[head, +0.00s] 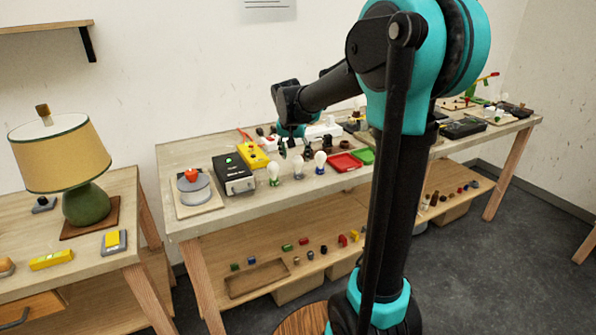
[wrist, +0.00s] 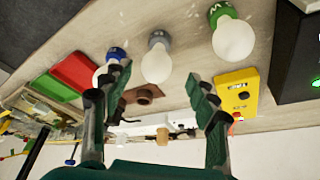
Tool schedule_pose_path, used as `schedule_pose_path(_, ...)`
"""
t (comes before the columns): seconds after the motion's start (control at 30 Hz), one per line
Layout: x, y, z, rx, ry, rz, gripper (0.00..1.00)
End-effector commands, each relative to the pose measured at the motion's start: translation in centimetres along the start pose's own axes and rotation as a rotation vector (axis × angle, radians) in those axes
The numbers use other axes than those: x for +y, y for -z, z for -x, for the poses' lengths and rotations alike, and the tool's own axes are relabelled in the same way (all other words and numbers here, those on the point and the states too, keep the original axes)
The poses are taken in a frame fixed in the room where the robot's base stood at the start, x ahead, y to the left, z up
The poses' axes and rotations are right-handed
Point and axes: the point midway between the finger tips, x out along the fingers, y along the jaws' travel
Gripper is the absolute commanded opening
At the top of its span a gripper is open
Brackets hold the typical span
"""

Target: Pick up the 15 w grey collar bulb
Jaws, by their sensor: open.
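The grey collar bulb (wrist: 156,64) stands on the workbench, its white globe between my open fingers as seen in the wrist view, apparently beyond the tips. It also shows in the head view (head: 298,168), in the middle of a row of three. The green collar bulb (wrist: 233,39) is on its right in the wrist view, and the blue collar bulb (wrist: 110,68) is on its left, partly behind my left finger. My gripper (wrist: 158,82) is open and empty. In the head view my gripper (head: 295,150) hangs just above and behind the bulbs. Wattage marks are not readable.
A yellow box (wrist: 237,92) and a black box (head: 233,174) stand near the green collar bulb. A red tray (head: 344,162) and a green tray (head: 365,155) lie past the blue collar bulb. A brown socket piece (wrist: 144,96) is behind the bulbs.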

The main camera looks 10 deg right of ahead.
Motion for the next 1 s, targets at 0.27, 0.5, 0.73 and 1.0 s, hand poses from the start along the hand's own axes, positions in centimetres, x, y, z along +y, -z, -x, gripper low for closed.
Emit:
schedule_pose_path(0.27,0.5,0.4,-3.8,0.0,0.0,-0.001,0.59)
schedule_pose_path(0.5,0.5,0.4,-4.3,0.0,0.0,0.0,0.59)
schedule_pose_path(0.73,0.5,0.4,-4.3,0.0,0.0,0.0,0.4)
schedule_pose_path(1.0,0.5,0.4,-4.3,0.0,0.0,0.0,0.07)
